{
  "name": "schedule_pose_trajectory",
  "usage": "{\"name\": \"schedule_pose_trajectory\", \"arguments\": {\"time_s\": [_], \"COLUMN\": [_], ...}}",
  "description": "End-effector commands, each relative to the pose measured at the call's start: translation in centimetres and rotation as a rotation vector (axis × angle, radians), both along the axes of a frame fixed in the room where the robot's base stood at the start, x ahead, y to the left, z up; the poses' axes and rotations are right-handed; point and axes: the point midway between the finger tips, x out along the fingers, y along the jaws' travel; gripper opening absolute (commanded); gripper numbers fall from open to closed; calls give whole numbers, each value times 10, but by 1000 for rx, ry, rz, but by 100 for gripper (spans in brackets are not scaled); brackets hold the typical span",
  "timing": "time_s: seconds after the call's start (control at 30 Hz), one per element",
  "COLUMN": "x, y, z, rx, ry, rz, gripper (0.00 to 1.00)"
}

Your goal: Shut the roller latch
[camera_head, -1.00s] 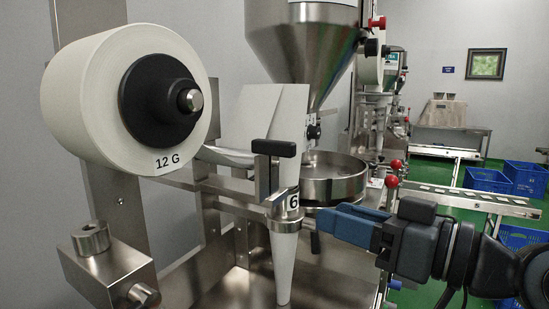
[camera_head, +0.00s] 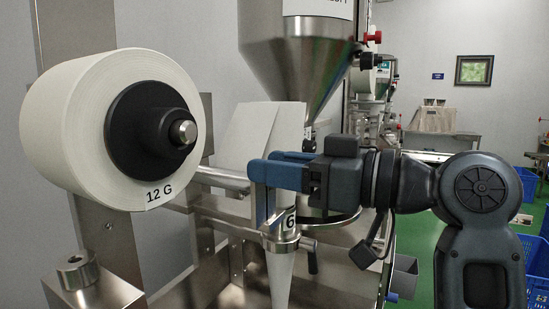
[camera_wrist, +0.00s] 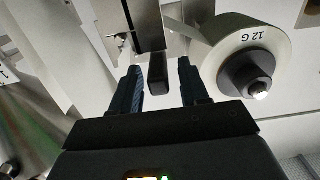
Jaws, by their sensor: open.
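The roller latch, with its black handle (camera_wrist: 158,74), shows in the wrist view on the end of a metal bracket, between my two blue fingers with a gap on each side. My gripper (camera_head: 264,170) reaches in from the right at the handle's height. It also shows in the wrist view (camera_wrist: 159,64), open. Whether the latch is open or shut, I cannot tell.
A white paper roll (camera_head: 75,130) marked 12 G stands close on the left; it also shows in the wrist view (camera_wrist: 230,50). A steel hopper (camera_head: 300,50) rises above and behind my gripper. A forming tube (camera_head: 280,275) hangs below. Blue crates (camera_head: 528,183) stand at right.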

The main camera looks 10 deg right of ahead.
Motion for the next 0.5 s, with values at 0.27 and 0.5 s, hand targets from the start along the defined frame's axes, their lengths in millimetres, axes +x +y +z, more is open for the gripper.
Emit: {"name": "schedule_pose_trajectory", "arguments": {"time_s": [0.27, 0.5], "x": [4, 4], "y": [7, 6], "z": [0, 0], "rx": [0, 0], "ry": [-1, -1], "rz": [-1, -1], "gripper": [45, 32]}}
